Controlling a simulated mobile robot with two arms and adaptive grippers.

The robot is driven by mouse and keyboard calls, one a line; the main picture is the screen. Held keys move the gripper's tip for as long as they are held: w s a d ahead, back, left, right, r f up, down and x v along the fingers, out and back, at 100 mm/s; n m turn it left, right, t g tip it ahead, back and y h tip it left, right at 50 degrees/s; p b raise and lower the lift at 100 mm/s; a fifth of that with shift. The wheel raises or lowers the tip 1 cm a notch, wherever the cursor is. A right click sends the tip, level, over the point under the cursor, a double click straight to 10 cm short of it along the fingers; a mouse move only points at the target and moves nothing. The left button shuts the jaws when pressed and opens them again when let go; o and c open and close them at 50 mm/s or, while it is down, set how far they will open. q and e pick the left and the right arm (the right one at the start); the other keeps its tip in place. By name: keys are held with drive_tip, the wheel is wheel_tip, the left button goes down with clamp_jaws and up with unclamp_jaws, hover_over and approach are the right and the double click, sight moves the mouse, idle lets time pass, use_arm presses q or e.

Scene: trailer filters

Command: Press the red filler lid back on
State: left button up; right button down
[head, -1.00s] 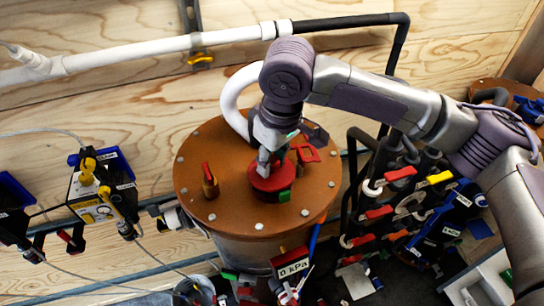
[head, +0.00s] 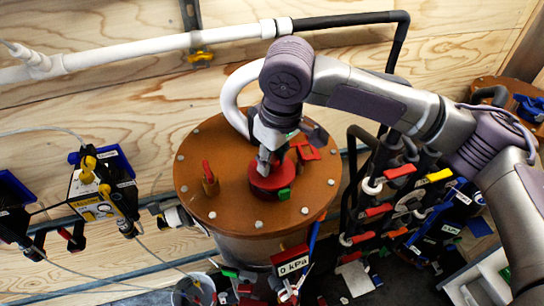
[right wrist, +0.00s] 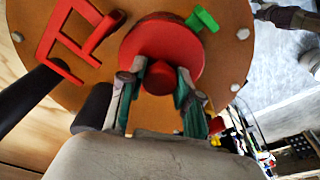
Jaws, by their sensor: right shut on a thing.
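The red filler lid (head: 270,181) is a round red disc on the brown tank top (head: 205,140). It also shows in the right wrist view (right wrist: 160,45), with a red knob (right wrist: 159,80) on it. My right gripper (head: 265,165) reaches down to the lid from above. In the right wrist view its two fingers (right wrist: 158,85) stand on either side of the knob, shut on it. A small green tab (head: 283,194) sits at the lid's edge. I cannot tell whether the lid is fully seated. My left gripper is not in view.
A red bracket (head: 307,151) and a brass valve with a red handle (head: 209,180) stand on the tank top close to the lid. A "0 kPa" display (head: 291,264) is in front. Red-handled valves (head: 400,171) crowd the right side. A white pipe (head: 150,51) runs behind.

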idle(0.3)
drive_tip(key=shift+c, duration=1.2)
unclamp_jaws()
drive_tip(key=shift+r, duration=0.1)
drive_tip(key=shift+r, duration=3.35)
clamp_jaws()
drive_tip(key=shift+f, duration=0.15)
